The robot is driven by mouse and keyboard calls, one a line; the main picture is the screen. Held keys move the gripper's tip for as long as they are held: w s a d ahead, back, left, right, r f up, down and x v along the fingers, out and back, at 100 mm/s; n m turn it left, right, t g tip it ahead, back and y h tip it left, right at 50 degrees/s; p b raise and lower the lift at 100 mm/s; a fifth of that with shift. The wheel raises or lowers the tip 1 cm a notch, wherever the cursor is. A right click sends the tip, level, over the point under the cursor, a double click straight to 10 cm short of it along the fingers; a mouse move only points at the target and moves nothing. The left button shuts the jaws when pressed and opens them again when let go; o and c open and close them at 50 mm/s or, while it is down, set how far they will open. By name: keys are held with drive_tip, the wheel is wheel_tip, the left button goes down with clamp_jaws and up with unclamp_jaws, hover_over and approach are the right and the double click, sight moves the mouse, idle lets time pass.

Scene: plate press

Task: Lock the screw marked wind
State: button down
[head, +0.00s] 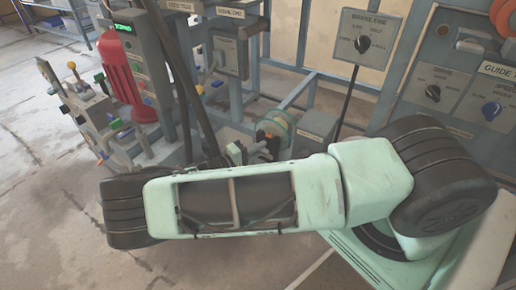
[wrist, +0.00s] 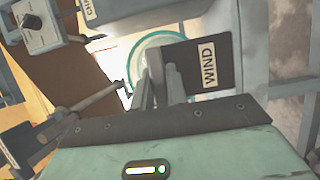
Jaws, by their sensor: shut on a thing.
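In the wrist view my gripper (wrist: 162,86) has its two grey fingers close together around a narrow grey piece (wrist: 156,66), which appears to be the wind screw's grip. The piece stands just left of a dark panel (wrist: 190,62) with a white WIND label (wrist: 209,64). A pale teal ring (wrist: 146,46) curves behind the fingers. In the head view the same teal-rimmed round part (head: 277,124) shows past my arm. My arm hides most of the gripper there. The screw's thread and how far it is turned cannot be seen.
A grey rod (wrist: 95,103) with a dark block lies left of the fingers. A box with a black knob (head: 362,43) stands on a post behind. The guide panel (head: 490,100) is at right. A red cylinder (head: 128,75) and levers (head: 100,125) stand at left. Floor is open at far left.

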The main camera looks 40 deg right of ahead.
drive_tip(key=shift+s+f, duration=0.1)
idle(0.3)
drive_tip(key=c, duration=1.4)
unclamp_jaws()
drive_tip(key=a, duration=1.7)
drive_tip(key=shift+w+a+p, duration=0.2)
drive_tip(key=shift+w+p, duration=0.2)
drive_tip(key=shift+p, duration=0.05)
